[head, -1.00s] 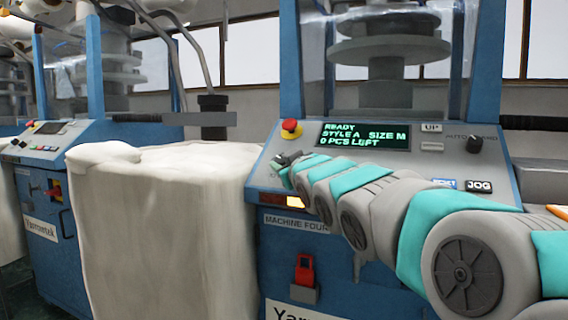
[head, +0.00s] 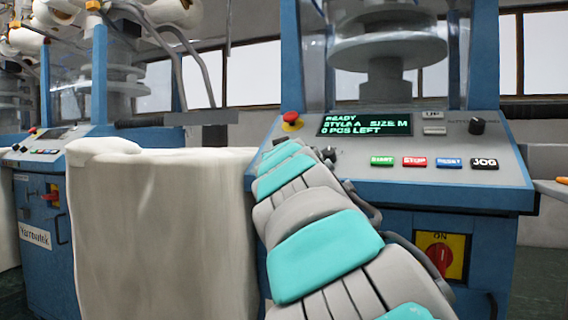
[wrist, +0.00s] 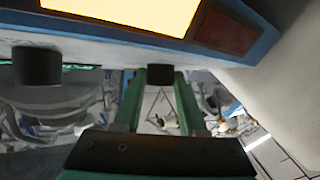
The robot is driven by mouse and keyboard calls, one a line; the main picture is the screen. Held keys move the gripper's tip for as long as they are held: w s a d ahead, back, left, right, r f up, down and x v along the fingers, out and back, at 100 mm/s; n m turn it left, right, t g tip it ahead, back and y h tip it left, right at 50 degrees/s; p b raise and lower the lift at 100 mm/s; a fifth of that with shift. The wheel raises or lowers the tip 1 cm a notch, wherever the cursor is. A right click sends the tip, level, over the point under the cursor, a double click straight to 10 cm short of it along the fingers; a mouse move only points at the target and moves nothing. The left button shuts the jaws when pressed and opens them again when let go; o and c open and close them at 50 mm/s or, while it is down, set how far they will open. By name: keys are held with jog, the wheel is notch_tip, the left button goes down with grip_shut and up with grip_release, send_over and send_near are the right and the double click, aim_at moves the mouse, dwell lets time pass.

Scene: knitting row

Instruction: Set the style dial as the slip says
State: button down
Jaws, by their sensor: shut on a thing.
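In the wrist view my gripper (wrist: 160,78) has its two green fingers on either side of a black dial knob (wrist: 160,70) under the panel edge, and is shut on it. A second black knob (wrist: 37,66) stands to its left, apart from the fingers. I cannot read which knob is the style dial. In the head view my arm hides the gripper and this part of the panel. The machine's display (head: 366,125) reads READY, STYLE A, SIZE M, 0 PCS LEFT. I cannot make out the slip.
The panel also has a red emergency button (head: 291,119), an UP key (head: 433,130), another black knob (head: 477,126), and the START (head: 382,160), STOP (head: 414,162) and JOG (head: 485,163) buttons.

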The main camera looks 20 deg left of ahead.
jog(key=shift+a+m+t+h, duration=0.15)
jog(key=shift+m+t+h, duration=0.45)
jog(key=shift+m+h, duration=0.9)
jog(key=m+h+p, duration=0.3)
jog(key=m, duration=0.1)
jog(key=shift+a+r+t+h, duration=0.1)
jog(key=shift+a+t+h, duration=0.15)
jog(key=shift+t+h, duration=0.05)
jog(key=m+h+p, duration=0.2)
jog(key=p, duration=0.1)
jog(key=m+h+p, duration=0.1)
jog(key=p, duration=0.1)
jog(key=shift+a+r+h, duration=0.1)
jog(key=shift+a+h, duration=0.15)
jog(key=shift+h, duration=0.05)
jog(key=m+h+p, duration=0.1)
jog(key=p, duration=0.2)
jog(key=shift+m, duration=0.4)
jog(key=shift+m+g+h+p, duration=0.8)
jog(key=shift+m+h+p, duration=0.75)
jog(key=shift+p, duration=1.05)
jog(key=shift+c, duration=2.4)
grip_release()
jog(key=shift+f, duration=0.2)
